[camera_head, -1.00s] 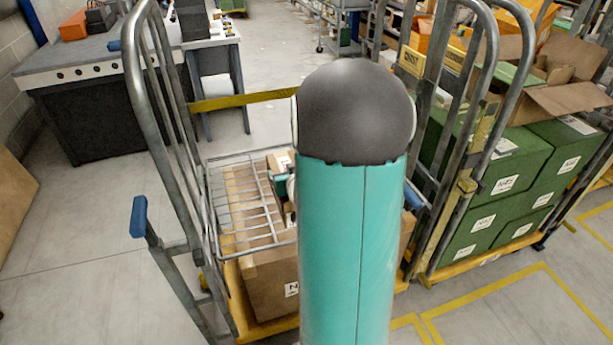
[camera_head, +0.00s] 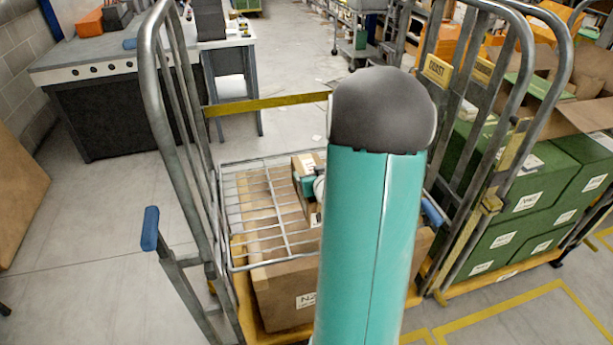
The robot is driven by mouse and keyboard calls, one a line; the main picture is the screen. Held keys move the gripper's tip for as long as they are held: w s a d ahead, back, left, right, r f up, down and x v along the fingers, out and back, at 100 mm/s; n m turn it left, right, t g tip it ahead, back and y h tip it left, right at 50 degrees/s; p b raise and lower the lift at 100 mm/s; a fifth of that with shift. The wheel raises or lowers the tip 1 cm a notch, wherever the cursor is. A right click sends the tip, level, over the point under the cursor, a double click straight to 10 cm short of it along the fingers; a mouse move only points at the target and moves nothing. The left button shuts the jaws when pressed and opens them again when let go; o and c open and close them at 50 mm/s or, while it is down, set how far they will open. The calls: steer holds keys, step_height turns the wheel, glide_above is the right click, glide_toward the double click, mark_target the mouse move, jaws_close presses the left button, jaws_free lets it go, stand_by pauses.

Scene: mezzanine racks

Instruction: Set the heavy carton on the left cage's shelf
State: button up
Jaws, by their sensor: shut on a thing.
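The left cage (camera_head: 160,95) is a grey tubular roll cage with a wire shelf (camera_head: 250,205) across its middle. A small brown carton with white labels (camera_head: 310,161) is at the right part of this shelf, partly hidden by my arm. My gripper (camera_head: 309,186) shows only as a teal and pale piece against that carton, and it is shut on it. The fingertips are hidden. I cannot tell whether the carton's underside touches the wires.
A large brown carton (camera_head: 285,293) sits under the shelf on the cage's yellow base. Another cage with green boxes (camera_head: 545,170) stands close at right. A workbench (camera_head: 110,100) is behind left. Floor at left is clear.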

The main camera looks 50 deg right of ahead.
steer(key=d, duration=0.2)
steer(key=s+d+f, duration=0.1)
steer(key=shift+d+f, duration=0.1)
steer(key=shift+d, duration=0.2)
steer(key=d+f, duration=0.5)
steer(key=f, duration=0.4)
steer(key=shift+s+d+f, duration=0.15)
steer(key=shift+s+d, duration=0.1)
steer(key=shift+d, duration=0.05)
steer(key=shift+f, duration=0.1)
steer(key=o, duration=2)
steer(key=shift+f, duration=0.15)
